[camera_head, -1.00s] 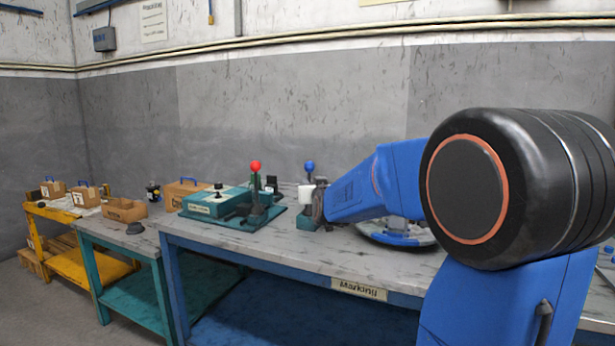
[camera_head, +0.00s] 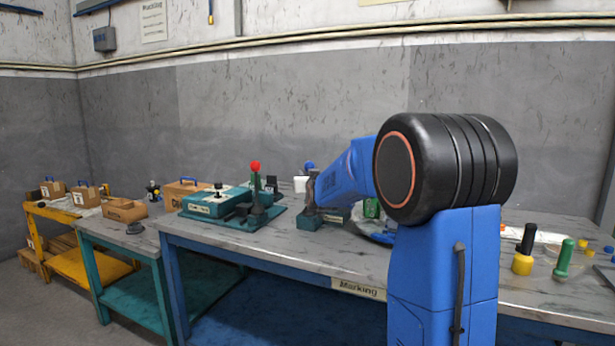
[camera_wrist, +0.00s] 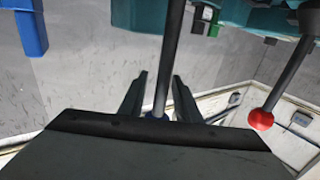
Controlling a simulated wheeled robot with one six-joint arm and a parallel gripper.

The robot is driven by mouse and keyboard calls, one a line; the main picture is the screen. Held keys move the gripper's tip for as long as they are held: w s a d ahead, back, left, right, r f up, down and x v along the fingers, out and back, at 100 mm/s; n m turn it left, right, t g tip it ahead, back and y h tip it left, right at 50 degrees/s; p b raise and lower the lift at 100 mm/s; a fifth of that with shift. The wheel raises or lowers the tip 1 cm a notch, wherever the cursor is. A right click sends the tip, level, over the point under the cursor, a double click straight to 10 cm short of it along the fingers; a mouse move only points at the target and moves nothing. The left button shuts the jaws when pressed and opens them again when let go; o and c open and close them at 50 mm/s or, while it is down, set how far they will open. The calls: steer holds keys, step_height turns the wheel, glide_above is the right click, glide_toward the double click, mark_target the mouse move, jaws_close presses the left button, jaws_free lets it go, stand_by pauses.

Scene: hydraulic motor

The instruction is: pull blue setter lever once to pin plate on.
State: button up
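The blue setter lever (camera_head: 309,166) shows its blue knob at the back of the marking bench, with its lower part hidden behind my arm in the head view. In the wrist view its grey rod (camera_wrist: 172,45) runs down the picture to the blue knob (camera_wrist: 157,116). My gripper (camera_wrist: 160,85) is open, with one dark finger on each side of the rod near the knob. I cannot tell whether either finger touches it. A white cylinder (camera_head: 300,184) stands beside the lever. I cannot make out a pin plate.
A teal fixture (camera_head: 222,202) with a red-knobbed lever (camera_head: 256,185) stands to the left; that red knob (camera_wrist: 261,119) is right of my gripper in the wrist view. A yellow-and-black tool (camera_head: 523,255) and a green one (camera_head: 563,260) stand on the bench at right.

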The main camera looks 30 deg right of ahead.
jaws_close()
steer(key=s+a+n+t, duration=0.5)
steer(key=a+t, duration=0.1)
steer(key=shift+f, duration=0.3)
stand_by(0.4)
steer(key=shift+a, duration=0.1)
jaws_free()
